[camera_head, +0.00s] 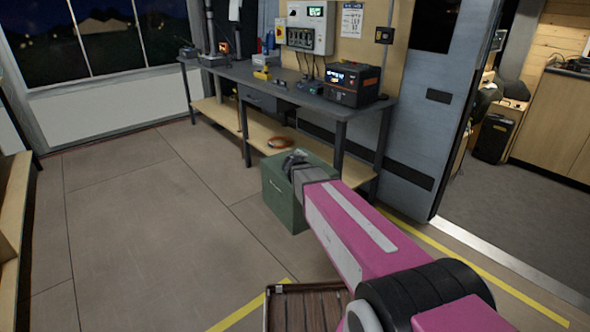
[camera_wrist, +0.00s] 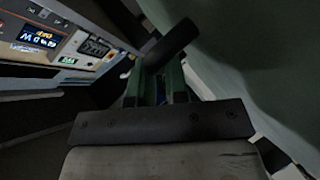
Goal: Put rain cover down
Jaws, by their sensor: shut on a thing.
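The rain cover appears to be the dark green box-shaped piece (camera_head: 283,196) in front of the workbench. My gripper (camera_head: 297,160) is at its top. In the wrist view my gripper (camera_wrist: 163,75) is shut on a short dark bar that looks like the cover's handle. A broad grey-green surface, probably the cover's side (camera_wrist: 255,45), fills the upper right there. The cover looks upright. My arm hides part of its right side, and I cannot tell whether its base touches the floor.
The grey workbench (camera_head: 270,88) stands behind, carrying a black power unit (camera_head: 352,84) with a lit display. An orange coil (camera_head: 281,142) lies on its lower shelf. A slatted wooden platform (camera_head: 305,310) is at the bottom, beside yellow floor tape. The floor (camera_head: 140,235) at left is clear.

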